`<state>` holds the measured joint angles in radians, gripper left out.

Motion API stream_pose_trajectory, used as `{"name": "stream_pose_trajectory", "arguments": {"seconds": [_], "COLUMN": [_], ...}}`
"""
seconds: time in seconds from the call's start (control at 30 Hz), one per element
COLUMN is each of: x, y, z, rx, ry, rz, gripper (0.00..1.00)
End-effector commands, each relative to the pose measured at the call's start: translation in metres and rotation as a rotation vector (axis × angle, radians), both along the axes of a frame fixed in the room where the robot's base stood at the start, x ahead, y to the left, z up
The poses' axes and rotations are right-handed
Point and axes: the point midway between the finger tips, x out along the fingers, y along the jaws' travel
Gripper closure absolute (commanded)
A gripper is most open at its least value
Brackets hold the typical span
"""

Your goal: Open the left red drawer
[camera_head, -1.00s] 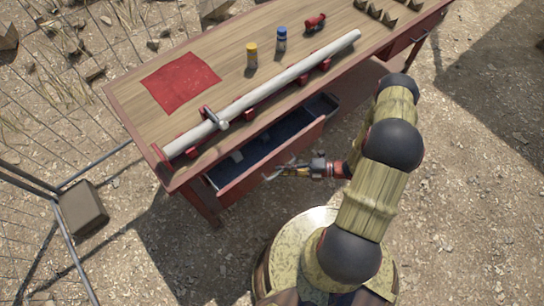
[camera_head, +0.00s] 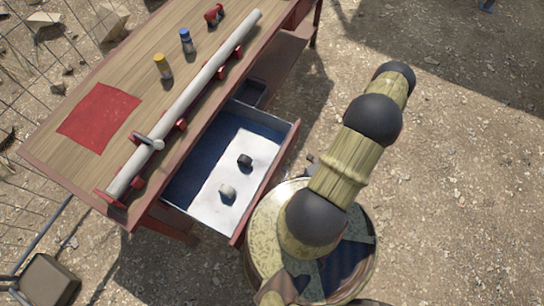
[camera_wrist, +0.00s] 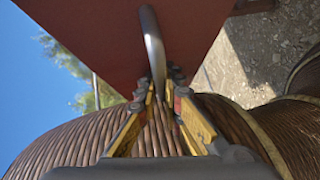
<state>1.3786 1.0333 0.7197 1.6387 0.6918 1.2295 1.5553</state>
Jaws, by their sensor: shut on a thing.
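The left red drawer (camera_head: 284,165) stands pulled well out of the table, its blue inside showing. A white sheet with a dark object (camera_head: 244,160) and a pale object (camera_head: 227,191) lies in it. In the wrist view the red drawer front (camera_wrist: 95,40) fills the top, with a curved metal handle (camera_wrist: 152,45) on it. My gripper (camera_wrist: 160,92) is shut on the handle, its yellow fingers on either side. In the head view my gripper is hidden behind my arm and the drawer's front.
The wooden table (camera_head: 70,155) carries a red cloth (camera_head: 99,117), a long pale pole (camera_head: 185,100) on red supports, a yellow-capped bottle (camera_head: 162,66), a blue-capped bottle (camera_head: 187,41) and a red item (camera_head: 213,14). A wire fence is at left. Gravelly ground at right is clear.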

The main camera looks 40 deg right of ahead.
Motion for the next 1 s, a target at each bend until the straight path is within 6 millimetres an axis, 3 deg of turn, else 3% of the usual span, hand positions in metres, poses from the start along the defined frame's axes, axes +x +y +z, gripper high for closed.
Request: {"name": "stream_pose_trajectory", "arguments": {"seconds": [0.47, 0.5, 0.8, 1.0], "x": [-0.0049, -0.0048, -0.0048, -0.0048], "y": [-0.0023, -0.0023, -0.0022, -0.002], "z": [-0.0005, -0.0005, -0.0002, 0.0], "rx": [-0.001, -0.002, -0.001, -0.001], "ry": [0.002, 0.002, 0.0, 0.0], "rz": [0.0, -0.001, 0.0, 0.0], "gripper": [1.0, 0.9, 0.73, 0.73]}}
